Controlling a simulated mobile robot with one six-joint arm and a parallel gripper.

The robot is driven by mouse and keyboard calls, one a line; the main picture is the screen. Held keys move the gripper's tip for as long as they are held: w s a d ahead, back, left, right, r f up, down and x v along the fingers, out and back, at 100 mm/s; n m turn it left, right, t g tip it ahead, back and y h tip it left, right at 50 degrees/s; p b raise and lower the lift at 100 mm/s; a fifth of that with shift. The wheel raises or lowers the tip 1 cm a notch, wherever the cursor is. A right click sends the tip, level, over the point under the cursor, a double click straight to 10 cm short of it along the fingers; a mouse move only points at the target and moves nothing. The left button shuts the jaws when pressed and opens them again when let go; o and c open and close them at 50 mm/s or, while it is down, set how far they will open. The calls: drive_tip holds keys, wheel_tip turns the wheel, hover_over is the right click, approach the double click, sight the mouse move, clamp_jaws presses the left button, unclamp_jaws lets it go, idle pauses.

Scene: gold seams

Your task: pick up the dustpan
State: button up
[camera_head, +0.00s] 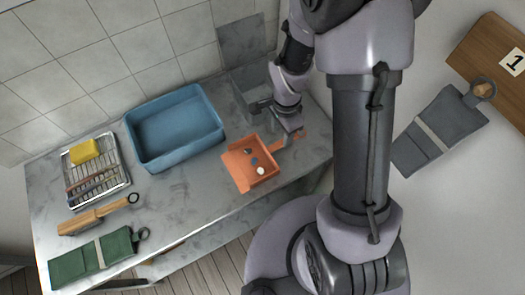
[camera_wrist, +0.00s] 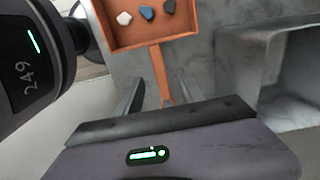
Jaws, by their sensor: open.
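The orange dustpan (camera_head: 243,173) lies on the grey marbled counter, right of the blue basin. Its pan holds a few small pieces, white, blue and dark. Its handle points right, under my gripper (camera_head: 291,138). In the wrist view the dustpan (camera_wrist: 160,40) is at the top, with its handle running down between the fingers. My gripper (camera_wrist: 160,95) is open, with one finger on each side of the handle. I see gaps between the fingers and the handle. The handle's far end is partly hidden by my gripper body.
A blue basin (camera_head: 133,145) stands left of the dustpan. A grey open bin (camera_head: 236,83) is close behind my gripper.

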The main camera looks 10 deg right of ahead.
sight(281, 143)
wheel_tip(281, 143, down, 7)
drive_tip(key=shift+b, duration=1.15)
drive_tip(key=shift+s+r, duration=0.1)
drive_tip(key=shift+c, duration=0.3)
clamp_jaws()
